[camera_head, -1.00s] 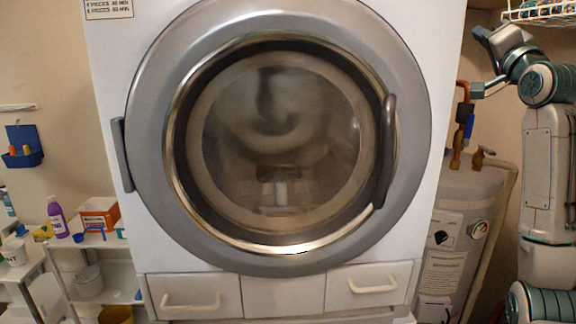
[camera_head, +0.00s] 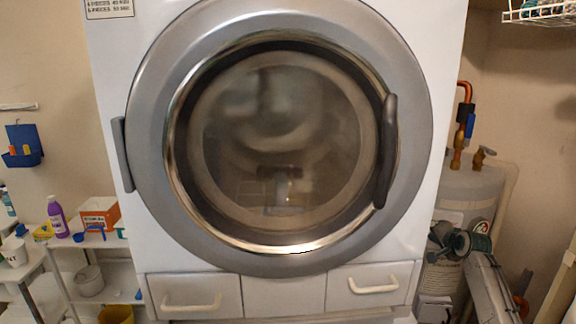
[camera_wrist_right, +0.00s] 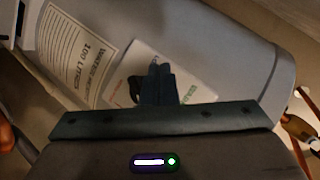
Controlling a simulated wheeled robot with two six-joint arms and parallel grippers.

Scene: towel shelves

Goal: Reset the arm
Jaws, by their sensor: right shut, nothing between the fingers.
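My right arm is low at the right of the head view, in front of the grey water heater (camera_head: 475,190). Its right gripper (camera_head: 437,248) is small and dark there, and its fingertips are hard to make out. In the right wrist view the fingers (camera_wrist_right: 160,72) are together, with nothing between them. Behind them is the heater's body (camera_wrist_right: 235,50) with a printed label (camera_wrist_right: 75,55). I cannot tell the gap between the gripper and the heater. My left gripper is not in view.
A large washing machine with a closed round door (camera_head: 280,145) fills the middle, its dark handle (camera_head: 387,150) on the right. A wire rack (camera_head: 545,12) hangs at the upper right. Shelves with a purple bottle (camera_head: 57,217) and an orange box (camera_head: 99,213) stand left.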

